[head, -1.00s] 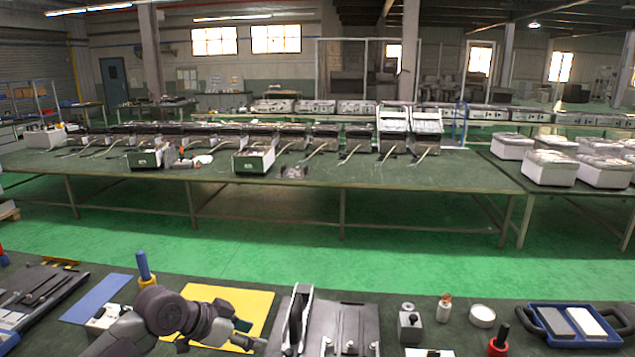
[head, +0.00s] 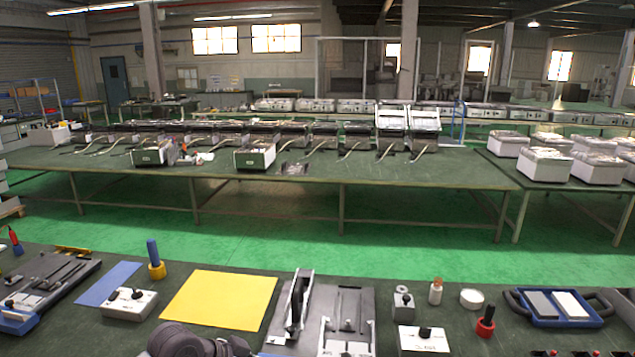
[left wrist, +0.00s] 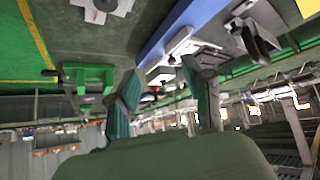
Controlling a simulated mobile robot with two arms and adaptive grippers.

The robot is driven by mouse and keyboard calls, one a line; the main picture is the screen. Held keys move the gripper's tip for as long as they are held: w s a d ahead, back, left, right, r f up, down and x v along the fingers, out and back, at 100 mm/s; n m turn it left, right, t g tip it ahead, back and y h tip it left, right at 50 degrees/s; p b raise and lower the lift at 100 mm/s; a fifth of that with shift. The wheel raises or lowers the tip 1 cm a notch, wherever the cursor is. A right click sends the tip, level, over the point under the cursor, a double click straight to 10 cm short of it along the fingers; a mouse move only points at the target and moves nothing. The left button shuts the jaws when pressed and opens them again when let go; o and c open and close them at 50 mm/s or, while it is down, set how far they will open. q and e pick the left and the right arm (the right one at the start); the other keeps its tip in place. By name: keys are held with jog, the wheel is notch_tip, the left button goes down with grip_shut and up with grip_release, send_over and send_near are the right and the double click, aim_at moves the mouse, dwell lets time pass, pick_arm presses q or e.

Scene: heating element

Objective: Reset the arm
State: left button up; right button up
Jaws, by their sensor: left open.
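My left arm (head: 190,341) shows at the bottom edge of the head view, folded low, with its gripper out of that picture. In the left wrist view my left gripper (left wrist: 160,80) has its two fingers spread apart with nothing between them. The wrist view is strongly tilted, with the bench surface at the top and the hall towards the bottom. My right arm and gripper are not in view.
The near bench holds a yellow sheet (head: 220,299), a blue sheet (head: 110,283), a grey metal fixture (head: 345,315), a control box (head: 129,303) and a blue-framed tray (head: 556,307). A green floor aisle (head: 300,250) separates it from the long far bench (head: 350,184).

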pick_arm(q)
jog(key=s+d+f+n+y, duration=0.1)
jog(key=s+f, duration=0.2)
jog(key=s, duration=0.4)
jog(key=s+d+f+n, duration=0.1)
jog(key=s+f, duration=0.3)
jog(key=s, duration=0.3)
jog(key=s+a+f+n+g+y, duration=0.1)
jog(key=s+a+n+y, duration=0.2)
jog(key=s+a, duration=0.4)
jog(key=s+a+f+n+y, duration=0.1)
jog(key=s+a+n+y, duration=0.2)
jog(key=s, duration=0.6)
notch_tip(320, 180, down, 34)
jog(key=s+a+g+b, duration=0.2)
jog(key=b, duration=0.4)
jog(key=s+a+f+b, duration=0.2)
jog(key=s+f+b, duration=0.2)
jog(key=s+f, duration=1.2)
notch_tip(320, 180, down, 2)
jog(key=shift+s+a+f+g, duration=0.15)
jog(key=shift+a+f+g, duration=0.1)
jog(key=shift+g, duration=0.15)
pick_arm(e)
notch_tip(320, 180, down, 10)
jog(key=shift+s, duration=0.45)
